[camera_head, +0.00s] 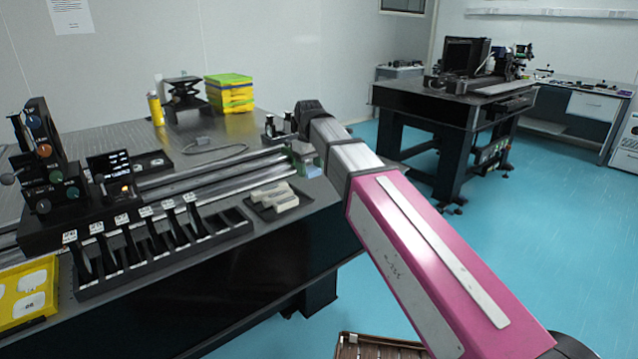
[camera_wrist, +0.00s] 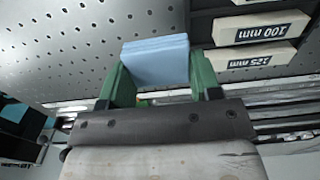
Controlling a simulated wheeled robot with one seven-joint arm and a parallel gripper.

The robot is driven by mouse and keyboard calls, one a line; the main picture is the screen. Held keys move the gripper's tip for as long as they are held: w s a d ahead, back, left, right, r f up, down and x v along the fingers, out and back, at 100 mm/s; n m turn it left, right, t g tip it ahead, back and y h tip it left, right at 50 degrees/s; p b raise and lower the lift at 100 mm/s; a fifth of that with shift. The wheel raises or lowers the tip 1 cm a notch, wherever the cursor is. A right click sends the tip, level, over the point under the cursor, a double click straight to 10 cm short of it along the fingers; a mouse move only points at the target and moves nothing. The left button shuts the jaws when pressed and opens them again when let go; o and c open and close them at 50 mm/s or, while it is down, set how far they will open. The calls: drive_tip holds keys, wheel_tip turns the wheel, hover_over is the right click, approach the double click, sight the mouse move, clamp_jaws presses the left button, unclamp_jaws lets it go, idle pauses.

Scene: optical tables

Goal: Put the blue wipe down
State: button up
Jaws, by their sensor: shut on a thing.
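The blue wipe (camera_wrist: 155,62) is a light blue folded pad between the two green fingers of my gripper (camera_wrist: 161,72) in the wrist view. The fingers are shut on its sides, and it sticks out past their tips. In the head view my gripper (camera_head: 303,155) is at the right part of the long optical table (camera_head: 115,137), near its front edge, partly hidden by my arm. A small light blue patch of the wipe (camera_head: 314,172) shows below it. I cannot tell whether the wipe touches the table.
Metal rails (camera_head: 215,180) run along the table. A bare perforated surface (camera_wrist: 70,40) lies beside the wipe. Yellow-green boxes (camera_head: 229,93) stand farther back.

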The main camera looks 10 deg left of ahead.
sight(319, 189)
drive_tip(key=w+d+f, duration=0.2)
drive_tip(key=shift+d, duration=0.3)
drive_tip(key=shift+f, duration=2)
drive_tip(key=shift+f, duration=0.15)
drive_tip(key=o, duration=1)
drive_tip(key=shift+c, duration=0.2)
wheel_tip(319, 189, up, 12)
drive_tip(key=shift+s, duration=0.1)
